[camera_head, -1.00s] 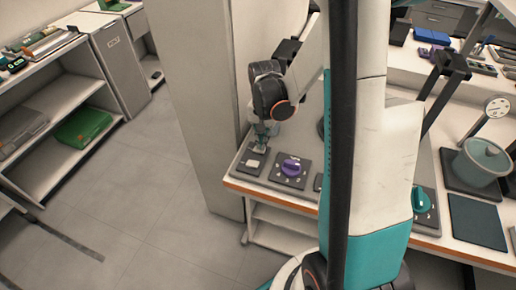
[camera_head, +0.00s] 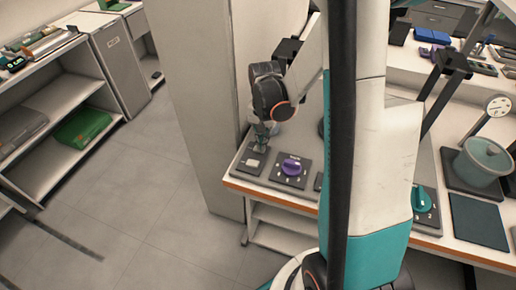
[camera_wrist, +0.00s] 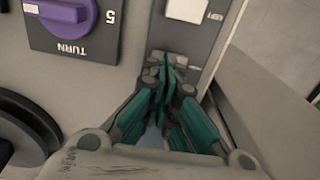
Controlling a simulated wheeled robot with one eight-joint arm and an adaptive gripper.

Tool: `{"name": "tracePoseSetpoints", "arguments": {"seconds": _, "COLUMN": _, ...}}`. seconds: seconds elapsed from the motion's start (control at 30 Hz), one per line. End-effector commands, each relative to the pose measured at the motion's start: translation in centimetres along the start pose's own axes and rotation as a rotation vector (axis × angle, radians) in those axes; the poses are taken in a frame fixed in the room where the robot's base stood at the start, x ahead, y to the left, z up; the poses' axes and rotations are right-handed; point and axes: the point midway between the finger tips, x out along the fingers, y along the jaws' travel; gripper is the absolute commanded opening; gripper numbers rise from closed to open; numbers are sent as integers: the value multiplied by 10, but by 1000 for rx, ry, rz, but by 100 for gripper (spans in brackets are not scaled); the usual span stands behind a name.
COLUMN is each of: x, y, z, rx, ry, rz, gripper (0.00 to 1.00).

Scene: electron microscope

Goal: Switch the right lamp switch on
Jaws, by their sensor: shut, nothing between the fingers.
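A dark switch panel (camera_head: 245,170) sits at the left front corner of the bench, with a pale rocker switch (camera_head: 253,163) on it. The rocker also shows at the top of the wrist view (camera_wrist: 188,9), with partly cut-off lettering beside it. I cannot read whether it is on, nor whether it is the right lamp switch. My gripper (camera_head: 261,148) points down at the panel's rear part, just behind the rocker. In the wrist view its teal fingertips (camera_wrist: 166,64) are together and empty, over the panel. Whether they touch it I cannot tell.
A purple knob (camera_head: 291,167) on its own panel is right of the switch panel. A tall pale cabinet side (camera_head: 205,110) rises close left of my gripper. The floor is clear.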

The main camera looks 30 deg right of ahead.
Motion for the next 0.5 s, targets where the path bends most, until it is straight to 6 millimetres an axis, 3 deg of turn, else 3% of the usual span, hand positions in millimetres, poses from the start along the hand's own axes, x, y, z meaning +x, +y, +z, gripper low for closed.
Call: {"name": "tracePoseSetpoints", "arguments": {"seconds": 0.5, "x": 8, "y": 0, "z": 0, "rx": 0, "ry": 0, "rz": 0, "gripper": 0}}
